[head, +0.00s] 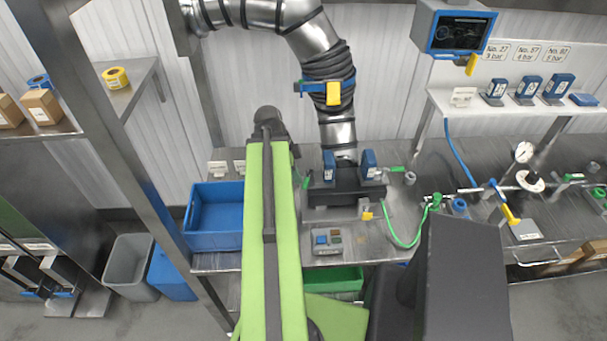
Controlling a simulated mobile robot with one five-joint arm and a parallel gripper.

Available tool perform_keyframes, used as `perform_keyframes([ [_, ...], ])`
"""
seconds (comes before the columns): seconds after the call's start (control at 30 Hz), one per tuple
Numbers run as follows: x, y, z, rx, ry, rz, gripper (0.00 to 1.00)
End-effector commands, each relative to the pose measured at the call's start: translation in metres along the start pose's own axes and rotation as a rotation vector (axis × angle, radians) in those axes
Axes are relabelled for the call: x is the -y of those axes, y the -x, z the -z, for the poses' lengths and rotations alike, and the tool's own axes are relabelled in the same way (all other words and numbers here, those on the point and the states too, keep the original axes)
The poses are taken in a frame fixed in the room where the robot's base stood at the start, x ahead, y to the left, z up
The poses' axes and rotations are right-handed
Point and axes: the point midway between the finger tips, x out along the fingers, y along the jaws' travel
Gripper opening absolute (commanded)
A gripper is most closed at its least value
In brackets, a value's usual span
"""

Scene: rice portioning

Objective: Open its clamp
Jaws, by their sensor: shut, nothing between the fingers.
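A blue band with a yellow lever (333,93) goes around the black ribbed sleeve of a silver duct (338,130); it looks like a clamp, and the lever hangs down against the sleeve. Whether it is fastened is too small to tell. The duct runs down to a dark fixture (345,190) with two blue blocks on the bench. My green arm rises in front of the bench, left of the duct, with its dark upper joint left of and below the band. My gripper is not visible in this view.
A blue bin (213,240) stands left of my arm. A button box (327,241) and a green hose (405,243) lie on the bench (340,262). A gauge (523,152) and piping stand right. A screen (458,32) hangs at upper right. Grey posts stand at left.

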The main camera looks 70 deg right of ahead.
Motion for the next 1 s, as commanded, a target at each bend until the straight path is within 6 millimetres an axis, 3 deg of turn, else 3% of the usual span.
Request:
perform_keyframes([
  [0.17,0.001,0.013,0.002,0.0,0.0,0.0,0.0],
  [0.6,0.004,0.072,0.011,0.0,0.001,0.001,0.0],
  [1.0,0.004,0.07,0.01,0.0,0.0,0.0,0.0],
])
